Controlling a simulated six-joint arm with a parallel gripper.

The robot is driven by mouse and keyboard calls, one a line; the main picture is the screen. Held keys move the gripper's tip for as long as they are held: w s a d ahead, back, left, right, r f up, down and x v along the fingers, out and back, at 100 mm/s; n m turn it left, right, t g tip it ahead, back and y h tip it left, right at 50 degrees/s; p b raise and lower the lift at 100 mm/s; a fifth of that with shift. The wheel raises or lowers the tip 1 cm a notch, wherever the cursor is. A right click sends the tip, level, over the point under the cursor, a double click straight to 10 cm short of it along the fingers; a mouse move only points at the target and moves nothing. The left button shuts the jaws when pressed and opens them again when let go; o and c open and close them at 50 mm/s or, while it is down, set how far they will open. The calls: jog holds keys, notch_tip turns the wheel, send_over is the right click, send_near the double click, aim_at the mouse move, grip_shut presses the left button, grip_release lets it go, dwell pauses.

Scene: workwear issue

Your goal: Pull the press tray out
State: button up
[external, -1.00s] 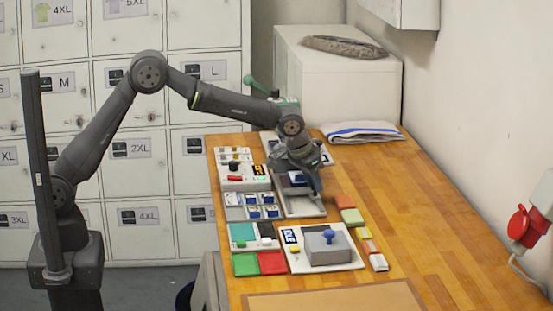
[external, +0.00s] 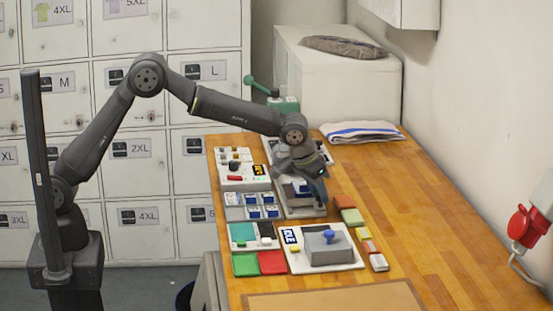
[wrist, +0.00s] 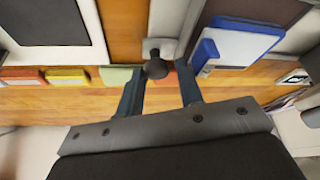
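The press tray (external: 304,212) is a shallow grey tray on the workbench, below my wrist in the external view. A blue and white block (wrist: 240,45) lies in it, partly hidden by my gripper in the external view. In the wrist view a dark round knob (wrist: 156,68) stands on a light plate at the tray's end. My gripper (wrist: 160,75) points down with a finger on either side of the knob. Gaps show between the knob and both fingers, so it looks open; the external view (external: 322,198) hides the knob. The press, with a green lever (external: 262,88), stands behind my wrist.
Left of the tray are a compartment tray with blue items (external: 252,206) and a control box (external: 245,176). Small coloured blocks (external: 352,216) lie to the right. The bench's right side is clear.

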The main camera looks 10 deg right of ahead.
jog(key=v, duration=0.8)
jog(key=x, duration=0.8)
dwell(0.3)
jog(key=shift+o, duration=0.5)
jog(key=o, duration=1.4)
jog(key=w+a+r+m+g, duration=0.15)
jog(key=w+a+r, duration=0.25)
jog(key=a+r, duration=0.45)
jog(key=w+a+r+m, duration=0.3)
jog(key=w+a+r, duration=0.15)
jog(key=r, duration=0.75)
jog(key=shift+h, duration=0.3)
jog(key=x, duration=1)
jog(key=shift+s+f, duration=0.15)
jog(key=shift+s, duration=0.2)
